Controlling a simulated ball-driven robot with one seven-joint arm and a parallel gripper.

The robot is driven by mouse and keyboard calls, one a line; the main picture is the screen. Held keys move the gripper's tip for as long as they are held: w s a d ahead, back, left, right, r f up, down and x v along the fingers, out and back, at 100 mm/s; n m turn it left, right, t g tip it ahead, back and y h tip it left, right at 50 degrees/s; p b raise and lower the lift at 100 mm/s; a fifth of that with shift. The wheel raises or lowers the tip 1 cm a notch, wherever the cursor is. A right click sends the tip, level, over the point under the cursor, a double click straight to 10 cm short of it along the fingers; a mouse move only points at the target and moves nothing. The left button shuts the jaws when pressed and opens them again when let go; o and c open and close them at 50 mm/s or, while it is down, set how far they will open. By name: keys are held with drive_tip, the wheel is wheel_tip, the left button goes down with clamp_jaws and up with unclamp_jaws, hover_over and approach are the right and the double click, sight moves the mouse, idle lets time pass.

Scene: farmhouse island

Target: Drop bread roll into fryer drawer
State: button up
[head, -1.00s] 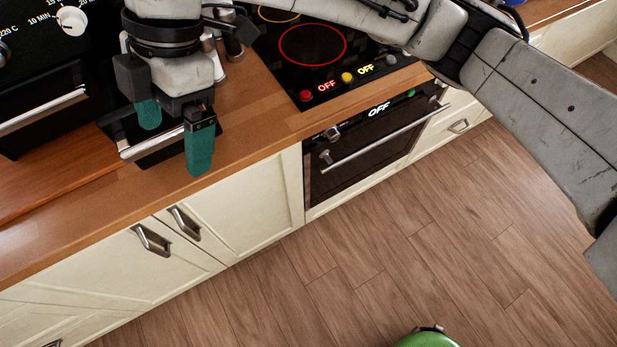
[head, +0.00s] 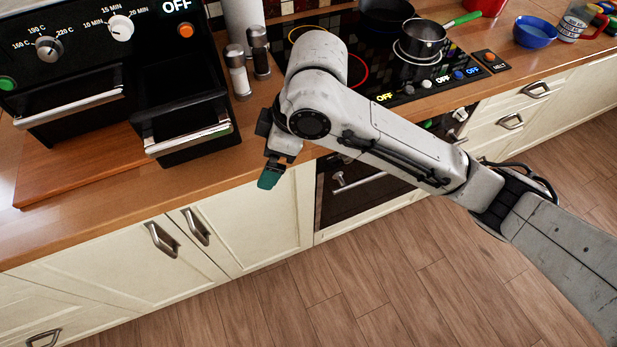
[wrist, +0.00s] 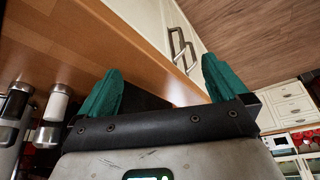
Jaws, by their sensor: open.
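The black fryer (head: 105,75) stands on a wooden board at the left of the head view. Its right drawer (head: 187,138) sticks out towards the counter's front edge, and its left drawer (head: 70,108) sits further back. The inside of the right drawer is dark, and I cannot make out its contents. I see no bread roll in either view. My gripper (head: 270,177) is at the counter's front edge, to the right of the drawer and apart from it, partly hidden by my arm. In the wrist view my gripper (wrist: 162,88) has its green fingers wide apart with nothing held.
Two shakers (head: 238,72) stand between the fryer and the hob (head: 320,40). A saucepan (head: 422,40) with a green handle is on the hob, and a blue bowl (head: 535,32) lies further right. The counter strip (head: 110,215) in front of the fryer is clear.

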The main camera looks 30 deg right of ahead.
drive_tip(key=d+f+m+t+h, duration=0.1)
drive_tip(key=d+f+m, duration=0.2)
drive_tip(key=f+m, duration=0.2)
drive_tip(key=d+f+m+t+h+b, duration=0.1)
drive_tip(key=d+f+m+h, duration=0.1)
drive_tip(key=d+f+m, duration=0.2)
wheel_tip(320, 180, down, 3)
drive_tip(key=shift+s+f+m, duration=0.2)
drive_tip(key=shift+s+m, duration=0.1)
drive_tip(key=shift+m, duration=0.2)
drive_tip(key=s+a+f+m+y, duration=0.2)
drive_tip(key=s+a, duration=0.1)
drive_tip(key=s, duration=0.6)
drive_tip(key=s+d+f+g+h, duration=0.1)
drive_tip(key=s+d+f, duration=0.1)
drive_tip(key=s+d, duration=0.4)
drive_tip(key=s+d+f+g+h, duration=0.2)
drive_tip(key=s+d, duration=0.5)
drive_tip(key=s, duration=0.6)
drive_tip(key=shift+f+m, duration=0.3)
drive_tip(key=shift+f, duration=0.35)
drive_tip(key=shift+a, duration=0.1)
